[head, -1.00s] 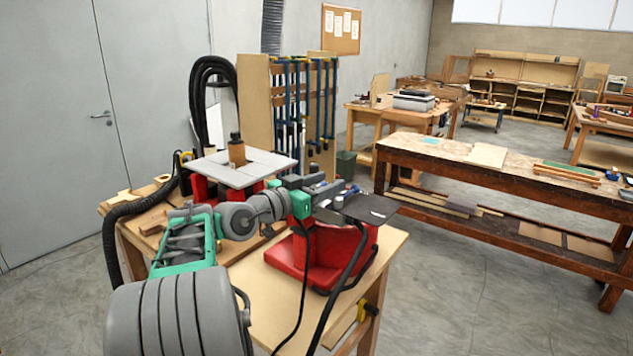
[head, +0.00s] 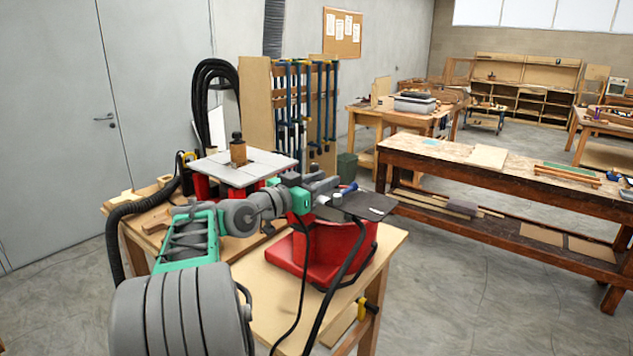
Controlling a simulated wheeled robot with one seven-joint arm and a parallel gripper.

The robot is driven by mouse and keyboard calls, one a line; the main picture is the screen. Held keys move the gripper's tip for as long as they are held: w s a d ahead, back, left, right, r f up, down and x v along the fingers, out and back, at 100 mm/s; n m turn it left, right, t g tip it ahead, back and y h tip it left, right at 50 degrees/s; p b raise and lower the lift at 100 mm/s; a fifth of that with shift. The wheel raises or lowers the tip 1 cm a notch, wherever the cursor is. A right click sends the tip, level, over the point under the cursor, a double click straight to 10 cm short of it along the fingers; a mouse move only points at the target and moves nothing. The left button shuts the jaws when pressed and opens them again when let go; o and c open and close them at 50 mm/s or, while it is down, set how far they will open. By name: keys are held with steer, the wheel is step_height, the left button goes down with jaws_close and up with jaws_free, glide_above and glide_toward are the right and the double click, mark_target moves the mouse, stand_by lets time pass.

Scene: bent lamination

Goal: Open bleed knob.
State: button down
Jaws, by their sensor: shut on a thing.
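The red machine (head: 318,258) stands on the light wooden bench, with a dark flat plate (head: 368,206) on top. My gripper (head: 333,187) is over the machine's top, by the left part of the plate. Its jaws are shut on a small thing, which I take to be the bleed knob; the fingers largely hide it. A small blue piece (head: 349,187) shows just right of the fingertips, and a small pale cylinder (head: 338,197) just below them. At this size I cannot tell how far the knob is turned.
A second machine with a pale square table (head: 243,168) and a dark upright spindle stands left of my wrist. A black hose (head: 110,225) hangs at the bench's left side. Dark cables hang before the red machine. A long workbench (head: 480,162) stands to the right, with clear floor between.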

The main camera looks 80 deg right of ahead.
steer(key=shift+w+d+f+n+t+h+b, duration=0.1)
steer(key=shift+w+f+n+t+h+b, duration=0.2)
steer(key=shift+n+t+b, duration=1.25)
steer(key=shift+w+d+f+n+t+h+b, duration=0.15)
steer(key=shift+n+t+h+b, duration=0.3)
steer(key=shift+n+t+b, duration=1.15)
steer(key=shift+w+f+n+t+h+b, duration=0.3)
steer(key=shift+t+b, duration=0.8)
steer(key=shift+t, duration=1.15)
steer(key=shift+w+r+n, duration=0.1)
steer(key=shift+n, duration=0.15)
steer(key=c, duration=1.5)
jaws_free()
steer(key=o, duration=0.3)
steer(key=shift+d, duration=0.15)
steer(key=shift+o, duration=0.7)
steer(key=shift+r, duration=0.35)
